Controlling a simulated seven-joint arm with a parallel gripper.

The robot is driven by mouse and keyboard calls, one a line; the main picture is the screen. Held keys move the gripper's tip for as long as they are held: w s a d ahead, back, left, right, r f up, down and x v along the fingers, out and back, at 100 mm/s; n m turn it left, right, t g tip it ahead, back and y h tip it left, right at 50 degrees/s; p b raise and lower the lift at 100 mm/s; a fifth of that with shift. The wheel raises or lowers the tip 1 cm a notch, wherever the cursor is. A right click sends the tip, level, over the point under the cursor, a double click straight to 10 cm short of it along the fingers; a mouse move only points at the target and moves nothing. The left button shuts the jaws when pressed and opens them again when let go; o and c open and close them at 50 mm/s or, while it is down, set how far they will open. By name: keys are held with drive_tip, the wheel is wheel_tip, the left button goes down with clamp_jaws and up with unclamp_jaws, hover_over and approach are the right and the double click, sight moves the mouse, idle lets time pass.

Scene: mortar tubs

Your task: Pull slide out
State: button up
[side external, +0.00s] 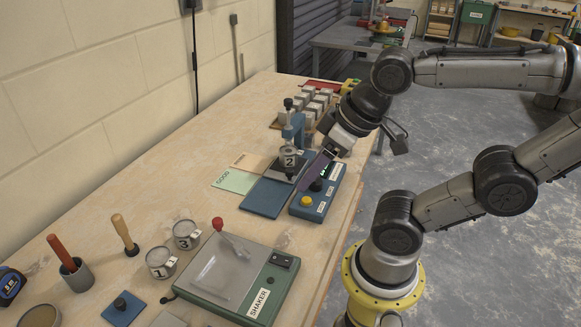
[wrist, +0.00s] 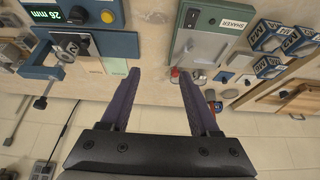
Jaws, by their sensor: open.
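A blue measuring stand (side external: 297,128) stands mid-bench, with a tub marked 2 (side external: 289,160) under its head on a dark plate. A flat blue plate (side external: 262,198) lies in front of the tub; I cannot tell for certain which part is the slide. My gripper (side external: 308,180) hangs beside the stand, over its button box, with purple fingers apart. In the wrist view the fingers (wrist: 159,72) are spread with nothing between them. The stand's 26 mm display (wrist: 66,14), the tub (wrist: 74,47) and the blue plate (wrist: 41,72) lie left of the fingers.
The button box (side external: 318,200) has yellow and black buttons. A green card (side external: 234,181) and a beige card (side external: 250,161) lie left of the stand. A green shaker (side external: 232,275) with a red-knobbed lever, tubs 1 (side external: 160,262) and 3 (side external: 186,233), and tools fill the near bench.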

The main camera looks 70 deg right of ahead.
drive_tip(key=shift+c, duration=0.3)
drive_tip(key=w+d+r+n, duration=0.1)
drive_tip(key=w+r+n, duration=0.2)
drive_tip(key=n, duration=0.4)
drive_tip(key=n+g, duration=0.2)
drive_tip(key=g, duration=0.4)
hover_over(290, 170)
wheel_tip(290, 170, down, 7)
wheel_tip(290, 170, down, 14)
drive_tip(key=shift+w+r, duration=0.1)
drive_tip(key=shift+r, duration=0.05)
clamp_jaws()
